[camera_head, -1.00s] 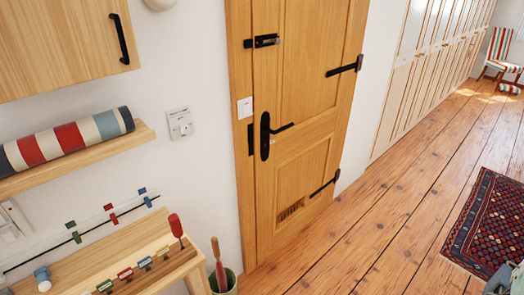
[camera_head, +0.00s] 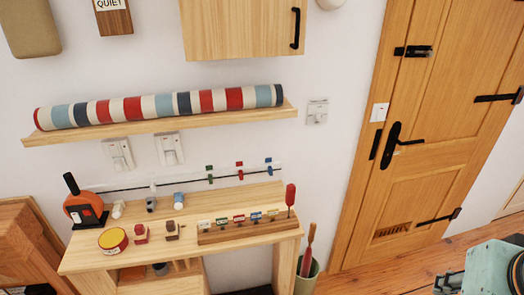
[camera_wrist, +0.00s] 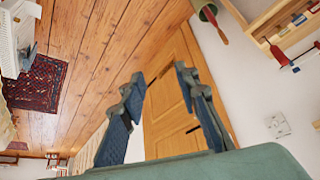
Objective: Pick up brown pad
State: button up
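A brown-olive pad-like block (camera_head: 31,26) with rounded corners is on the white wall at the top left of the head view, cut off by the top edge. It is the only thing there that looks like a brown pad, but I cannot be sure it is the one. My gripper (camera_wrist: 158,76) is open and empty in the wrist view, its two dark fingers apart in front of the door and floor. In the head view only teal parts of my arm show at the lower right, far from the block.
A wooden workbench (camera_head: 84,262) with small tools stands against the wall. Above it, a shelf (camera_head: 215,116) bears a striped roll (camera_head: 160,106). A cabinet (camera_head: 235,30) hangs higher. A wooden door (camera_head: 415,150) is at the right. A rug (camera_wrist: 38,82) lies on open floor.

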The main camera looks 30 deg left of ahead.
aim_at(172, 228)
jog(key=u, duration=2.15)
